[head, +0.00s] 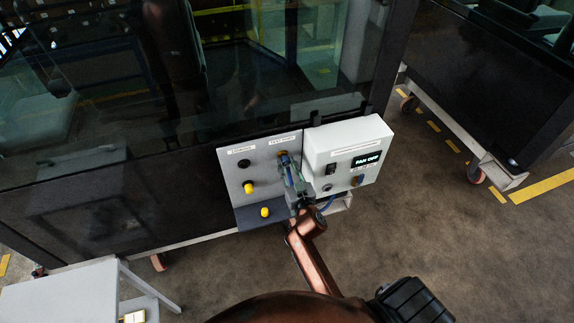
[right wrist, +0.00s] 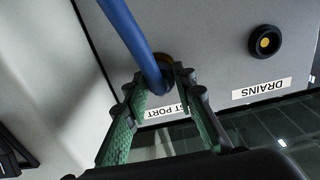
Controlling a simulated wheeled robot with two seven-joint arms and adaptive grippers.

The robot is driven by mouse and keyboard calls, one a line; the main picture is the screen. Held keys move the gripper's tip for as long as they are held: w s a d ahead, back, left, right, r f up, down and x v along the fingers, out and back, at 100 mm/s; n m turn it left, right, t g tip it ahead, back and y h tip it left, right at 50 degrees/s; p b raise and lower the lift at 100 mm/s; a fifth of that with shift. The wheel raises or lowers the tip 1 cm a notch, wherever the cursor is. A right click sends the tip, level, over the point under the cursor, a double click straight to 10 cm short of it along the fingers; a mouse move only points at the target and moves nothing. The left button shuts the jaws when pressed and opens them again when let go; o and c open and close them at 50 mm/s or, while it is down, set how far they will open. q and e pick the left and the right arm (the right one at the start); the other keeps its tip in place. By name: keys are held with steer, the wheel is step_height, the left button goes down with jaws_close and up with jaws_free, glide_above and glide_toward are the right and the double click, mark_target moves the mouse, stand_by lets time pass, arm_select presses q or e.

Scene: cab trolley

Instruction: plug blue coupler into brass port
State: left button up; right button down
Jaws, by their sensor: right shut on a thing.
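My right gripper (head: 287,166) reaches up to the grey panel just below the TEST PORT label. In the right wrist view its green-padded fingers (right wrist: 160,78) are shut on the end of the blue hose (right wrist: 127,28), where the blue coupler is; the fingers hide most of the coupler. My left gripper is not in view.
A white box with a FAN OFF display (head: 350,140) stands out right of the grey panel (head: 235,175). A black DRAINS port (right wrist: 265,42) and yellow caps (head: 249,188) lie left of my gripper in the head view. A white table (head: 60,295) stands lower left.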

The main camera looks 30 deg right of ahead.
mark_target(288, 167)
steer(key=shift+w+d, duration=0.1)
steer(key=shift+w, duration=0.4)
stand_by(0.3)
steer(key=c, duration=1.5)
jaws_free()
steer(key=v, duration=0.7)
steer(key=shift+s, duration=0.25)
steer(key=shift+o, duration=0.6)
steer(key=o, duration=1)
